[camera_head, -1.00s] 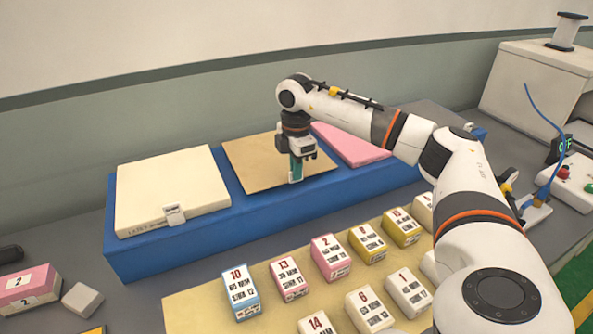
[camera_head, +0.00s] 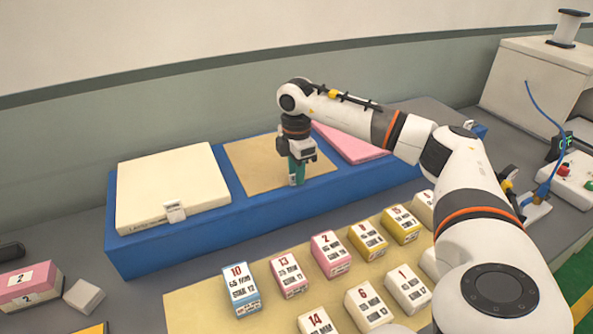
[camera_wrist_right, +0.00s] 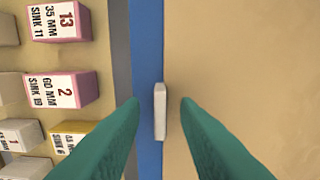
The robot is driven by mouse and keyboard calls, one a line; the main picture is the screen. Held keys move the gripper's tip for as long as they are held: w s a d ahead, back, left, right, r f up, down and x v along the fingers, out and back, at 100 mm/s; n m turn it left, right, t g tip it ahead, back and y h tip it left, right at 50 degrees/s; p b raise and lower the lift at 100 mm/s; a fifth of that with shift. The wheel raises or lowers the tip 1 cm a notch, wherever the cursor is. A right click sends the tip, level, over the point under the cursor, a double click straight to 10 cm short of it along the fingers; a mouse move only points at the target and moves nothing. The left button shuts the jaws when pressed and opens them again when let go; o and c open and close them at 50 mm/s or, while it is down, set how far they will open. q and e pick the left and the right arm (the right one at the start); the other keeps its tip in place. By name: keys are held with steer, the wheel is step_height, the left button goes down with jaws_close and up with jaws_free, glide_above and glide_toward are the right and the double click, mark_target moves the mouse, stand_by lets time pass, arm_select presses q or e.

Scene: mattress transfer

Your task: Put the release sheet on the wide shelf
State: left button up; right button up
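A thin tan sheet (camera_head: 262,178), which I take as the release sheet, lies flat on the long blue shelf (camera_head: 150,256), between a cream pad (camera_head: 170,185) and a pink pad (camera_head: 345,146). My right gripper (camera_head: 298,182) points down at the sheet's front edge. In the right wrist view its teal fingers (camera_wrist_right: 160,108) are apart. A small white tag (camera_wrist_right: 160,112) shows between them, along the border of the tan sheet (camera_wrist_right: 240,70) and the blue shelf (camera_wrist_right: 147,40). Whether the fingertips touch the sheet is unclear. My left gripper is out of view.
Several numbered boxes (camera_head: 331,254) stand on a tan mat (camera_head: 190,310) in front of the shelf. A pink box (camera_head: 30,285) and a pale block (camera_head: 84,296) are at the lower left. A white machine (camera_head: 530,85) stands at the back right.

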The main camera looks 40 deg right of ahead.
step_height(320, 180, up, 12)
steer(key=b, duration=0.1)
stand_by(0.5)
